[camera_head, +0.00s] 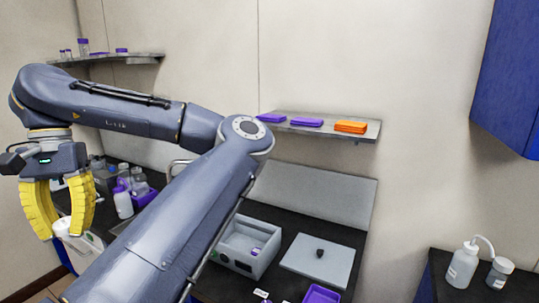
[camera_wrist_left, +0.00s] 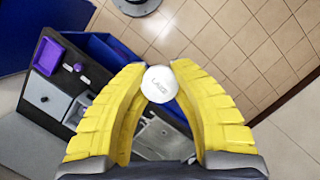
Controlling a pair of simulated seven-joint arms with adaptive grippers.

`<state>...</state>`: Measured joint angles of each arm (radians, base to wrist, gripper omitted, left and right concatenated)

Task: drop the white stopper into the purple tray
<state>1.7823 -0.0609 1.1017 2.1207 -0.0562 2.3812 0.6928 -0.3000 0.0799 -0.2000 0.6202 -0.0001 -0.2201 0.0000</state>
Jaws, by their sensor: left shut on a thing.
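My left gripper (camera_head: 62,232), with yellow ribbed fingers, points down at the left of the head view. The stopper also shows as a pale shape at the fingertips in the head view (camera_head: 62,226). The purple tray (camera_head: 321,294) lies on the dark bench at the bottom of the head view, partly cut off. It also shows at the upper left of the wrist view (camera_wrist_left: 48,57), well away from the gripper. My right gripper is not in view.
A grey open box (camera_head: 245,246) and a grey plate with a black knob (camera_head: 318,261) are by the tray. Bottles (camera_head: 124,203) crowd the bench at left. A wall shelf (camera_head: 325,130) holds purple and orange pieces. Two bottles (camera_head: 463,266) stand at right.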

